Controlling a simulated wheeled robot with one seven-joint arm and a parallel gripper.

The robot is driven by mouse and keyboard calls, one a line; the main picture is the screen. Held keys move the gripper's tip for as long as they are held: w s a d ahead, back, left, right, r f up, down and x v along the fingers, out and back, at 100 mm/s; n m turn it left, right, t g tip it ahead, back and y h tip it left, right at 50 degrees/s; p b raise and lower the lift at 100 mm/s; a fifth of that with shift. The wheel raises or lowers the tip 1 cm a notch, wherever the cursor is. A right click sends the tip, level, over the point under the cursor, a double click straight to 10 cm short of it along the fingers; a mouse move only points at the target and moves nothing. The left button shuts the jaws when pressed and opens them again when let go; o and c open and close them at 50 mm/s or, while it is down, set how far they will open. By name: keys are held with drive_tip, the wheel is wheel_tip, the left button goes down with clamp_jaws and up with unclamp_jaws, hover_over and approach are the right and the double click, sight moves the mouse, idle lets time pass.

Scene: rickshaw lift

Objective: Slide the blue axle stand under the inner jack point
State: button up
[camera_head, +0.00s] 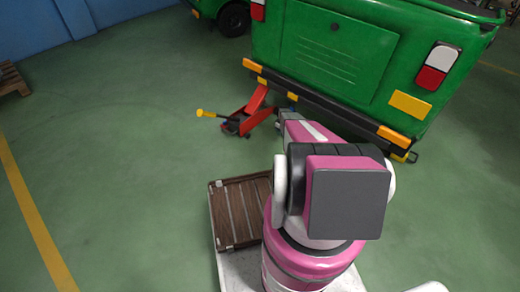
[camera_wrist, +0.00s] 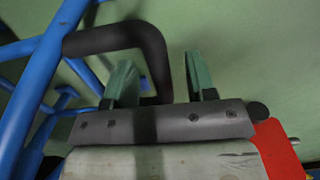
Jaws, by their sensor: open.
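The blue axle stand (camera_wrist: 38,85) shows in the wrist view as blue tubes at the left. A dark bent handle (camera_wrist: 110,38) reaches from beside its tubes to my gripper (camera_wrist: 161,78). My gripper is open, with its two green fingers on either side of the handle's downward leg. I cannot tell whether they touch it. In the head view my pink arm hides the gripper and the stand. The green rickshaw (camera_head: 330,50) stands beyond the arm, its rear facing me. I cannot make out the inner jack point clearly under its bumper (camera_head: 330,108).
A red jack (camera_head: 248,115) with a yellow-tipped handle (camera_head: 206,114) stands at the rickshaw's rear left. A wooden slatted crate (camera_head: 236,212) lies beside my arm. A pallet (camera_head: 12,80) lies at the far left.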

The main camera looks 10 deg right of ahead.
drive_tip(key=shift+r, duration=4.25)
drive_tip(key=s+a+r+m, duration=0.2)
drive_tip(key=s+a+r, duration=0.65)
drive_tip(key=r, duration=0.25)
drive_tip(key=s+a+r+m, duration=0.1)
drive_tip(key=s+a+r, duration=0.6)
drive_tip(key=s+r, duration=0.3)
drive_tip(key=s+a+r+m, duration=0.2)
drive_tip(key=s+a+r, duration=0.4)
drive_tip(key=s+r, duration=0.5)
drive_tip(key=s+a+r+m, duration=0.2)
drive_tip(key=s+a+r, duration=0.4)
drive_tip(key=s+r, duration=0.4)
drive_tip(key=s, duration=0.5)
drive_tip(key=shift+a+r, duration=0.35)
drive_tip(key=shift+a, duration=0.05)
